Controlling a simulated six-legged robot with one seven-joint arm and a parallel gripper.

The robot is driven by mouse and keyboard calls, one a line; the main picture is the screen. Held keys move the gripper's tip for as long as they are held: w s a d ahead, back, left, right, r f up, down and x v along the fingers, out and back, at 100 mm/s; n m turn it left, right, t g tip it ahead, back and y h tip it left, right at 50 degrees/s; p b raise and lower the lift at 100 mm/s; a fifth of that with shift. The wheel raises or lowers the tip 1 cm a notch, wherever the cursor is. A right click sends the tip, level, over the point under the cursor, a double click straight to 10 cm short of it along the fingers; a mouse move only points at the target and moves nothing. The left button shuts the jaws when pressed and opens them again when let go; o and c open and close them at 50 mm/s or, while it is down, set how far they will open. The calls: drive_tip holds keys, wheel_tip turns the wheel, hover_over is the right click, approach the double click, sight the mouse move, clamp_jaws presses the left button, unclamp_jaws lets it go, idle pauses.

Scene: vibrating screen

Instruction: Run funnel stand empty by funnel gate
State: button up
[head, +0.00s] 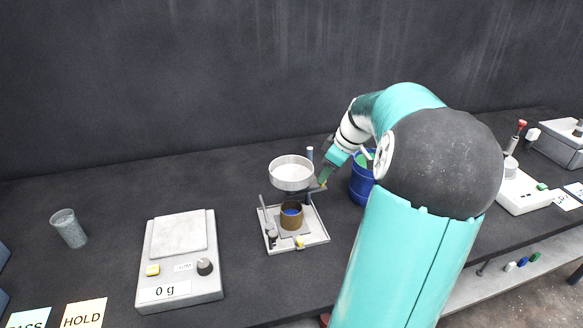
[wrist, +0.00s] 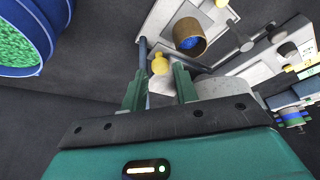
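The funnel stand has a pale round funnel (head: 291,173) above a light square base (head: 318,238). The funnel's inside looks pale; I cannot tell how full it is. A brown cup (head: 291,217) with blue inside stands on the base below the funnel; it also shows in the wrist view (wrist: 189,36). My gripper (head: 323,181) is at the funnel's right side. In the wrist view my gripper (wrist: 160,77) has its fingers apart, with a yellow knob (wrist: 160,65) at or just beyond the tips, between them. Contact with the knob cannot be told.
A blue bucket (head: 362,184) stands close right of the stand, partly behind my arm; green granules (wrist: 15,45) fill it. A scale (head: 180,275) reading 0 g is at the left, with a clear cup (head: 69,229) beyond. The table between scale and stand is clear.

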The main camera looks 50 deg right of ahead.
drive_tip(key=v, duration=0.4)
drive_tip(key=shift+s+r, duration=0.15)
drive_tip(key=shift+r, duration=0.1)
idle(0.4)
